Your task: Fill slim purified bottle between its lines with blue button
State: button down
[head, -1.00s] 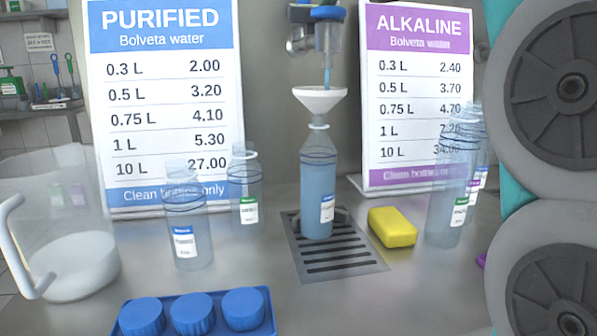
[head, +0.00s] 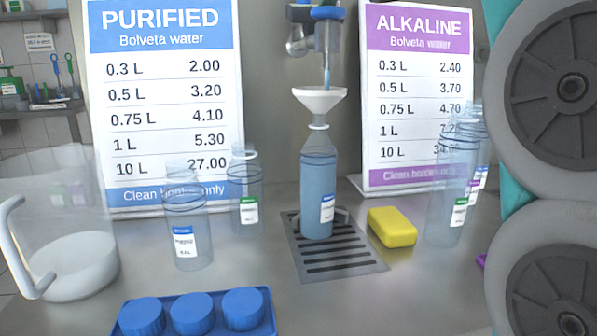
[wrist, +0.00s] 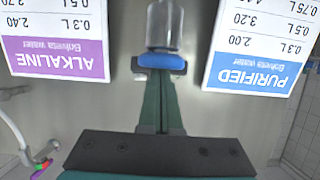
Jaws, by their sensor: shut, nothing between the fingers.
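The slim purified bottle (head: 318,190), clear with a blue-topped label, stands upright on the drain grate (head: 340,262). A white funnel (head: 320,100) sits in its mouth. A thin blue stream runs from the spout (head: 326,45) into the funnel. Blue water fills most of the bottle body; its surface is close to the dark ring lines below the shoulder, and I cannot tell exactly where between them. The blue button (wrist: 162,62) is on the dispenser front. My gripper (wrist: 162,75) is shut and empty, its green fingertips at the button, seemingly touching it; the head view does not show it.
A yellow sponge (head: 392,227) lies right of the grate. Clear bottles (head: 186,235) stand left and right of it. A clear jug (head: 75,265) is at far left, and a blue tray (head: 265,325) with blue caps is in front. Price signs (head: 165,100) flank the dispenser.

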dwell(0.3)
notch_tip(320, 180, up, 4)
jog(key=p, duration=0.3)
jog(key=shift+w, duration=0.1)
dwell(0.8)
